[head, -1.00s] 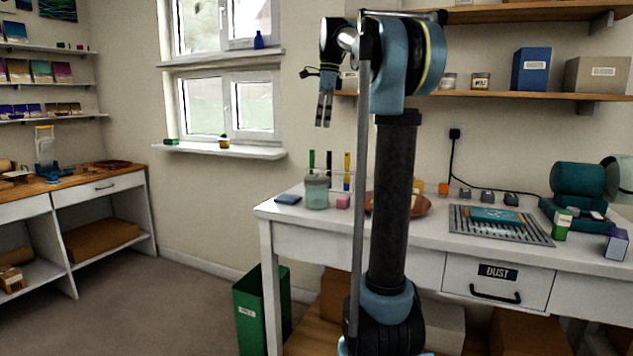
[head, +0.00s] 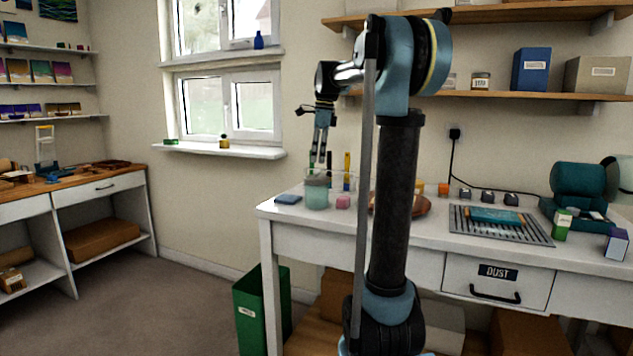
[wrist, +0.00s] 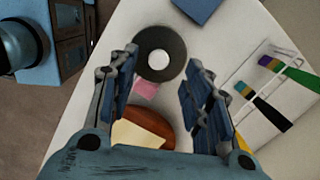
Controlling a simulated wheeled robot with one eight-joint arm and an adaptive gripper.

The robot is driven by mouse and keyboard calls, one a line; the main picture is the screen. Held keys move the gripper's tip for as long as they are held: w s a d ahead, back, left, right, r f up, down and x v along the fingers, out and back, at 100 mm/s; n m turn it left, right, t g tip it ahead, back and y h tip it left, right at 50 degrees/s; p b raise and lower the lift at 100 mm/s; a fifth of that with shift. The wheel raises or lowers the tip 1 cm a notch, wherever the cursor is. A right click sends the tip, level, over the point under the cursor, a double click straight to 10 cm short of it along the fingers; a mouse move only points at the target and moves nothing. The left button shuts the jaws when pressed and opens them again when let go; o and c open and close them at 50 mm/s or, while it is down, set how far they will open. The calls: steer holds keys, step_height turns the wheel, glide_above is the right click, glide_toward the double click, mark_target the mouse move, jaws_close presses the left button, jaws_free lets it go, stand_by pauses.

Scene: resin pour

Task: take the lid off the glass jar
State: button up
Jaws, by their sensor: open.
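The glass jar (head: 316,199) stands upright on the white bench near its left end, pale green and see-through. Its grey lid (head: 317,181) is on top. In the wrist view the lid (wrist: 174,42) is a dark disc with a pale round centre (wrist: 158,59), and it hides the jar below. My gripper (head: 318,163) is just above the lid, pointing down, with its fingers apart and empty. In the wrist view the fingers of my gripper (wrist: 162,62) lie on either side of the lid in the picture. I see no contact with the lid.
A pink block (head: 343,202) is right beside the jar, and a dark blue flat item (head: 288,199) lies to its left. A brown round dish (head: 421,206) is to the right, partly behind my arm.

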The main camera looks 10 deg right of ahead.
mark_target(317, 175)
steer(key=shift+a+f, duration=0.15)
steer(key=shift+f, duration=2.4)
steer(key=shift+c, duration=0.5)
jaws_close()
